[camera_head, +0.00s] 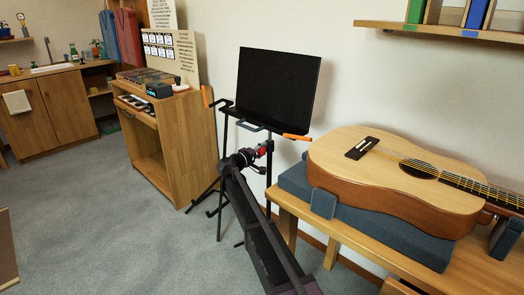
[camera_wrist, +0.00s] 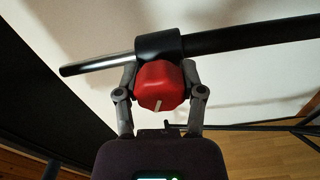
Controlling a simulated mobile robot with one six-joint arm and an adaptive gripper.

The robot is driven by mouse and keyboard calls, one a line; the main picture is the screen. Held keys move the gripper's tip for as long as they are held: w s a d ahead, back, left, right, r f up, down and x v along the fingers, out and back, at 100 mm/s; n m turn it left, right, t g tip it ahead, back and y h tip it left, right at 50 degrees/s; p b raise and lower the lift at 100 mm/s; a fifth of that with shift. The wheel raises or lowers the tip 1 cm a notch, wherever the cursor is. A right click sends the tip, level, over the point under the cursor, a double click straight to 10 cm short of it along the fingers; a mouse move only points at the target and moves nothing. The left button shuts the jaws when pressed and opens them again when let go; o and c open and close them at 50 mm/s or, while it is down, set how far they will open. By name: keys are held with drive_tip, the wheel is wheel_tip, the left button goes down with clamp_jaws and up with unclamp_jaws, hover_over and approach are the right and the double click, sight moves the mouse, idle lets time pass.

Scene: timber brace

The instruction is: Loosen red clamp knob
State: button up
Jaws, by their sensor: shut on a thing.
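The red clamp knob (camera_wrist: 160,86) sits under a black collar (camera_wrist: 158,46) on a dark bar in the wrist view. A pale line mark on the knob's face tilts slightly to the right at its top. My gripper (camera_wrist: 161,82) has one finger on each side of the knob and is shut on it.
An acoustic guitar (camera_head: 400,180) lies on a blue-grey support on a wooden bench (camera_head: 345,238) right of the stand. A wooden cabinet (camera_head: 190,140) with small devices stands left. Orange-tipped arms (camera_head: 297,137) stick out from the stand. Grey carpet (camera_head: 110,220) is open at left.

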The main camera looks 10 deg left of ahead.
drive_tip(key=n, duration=0.5)
drive_tip(key=shift+w+n, duration=0.15)
drive_tip(key=shift+n, duration=0.15)
drive_tip(key=n, duration=0.5)
idle(0.4)
drive_tip(key=o, duration=1.2)
drive_tip(key=shift+c, duration=0.2)
drive_tip(key=shift+s+a, duration=0.1)
drive_tip(key=shift+s, duration=0.15)
drive_tip(key=v, duration=1.1)
drive_tip(key=shift+s+a, duration=0.2)
drive_tip(key=shift+a, duration=0.05)
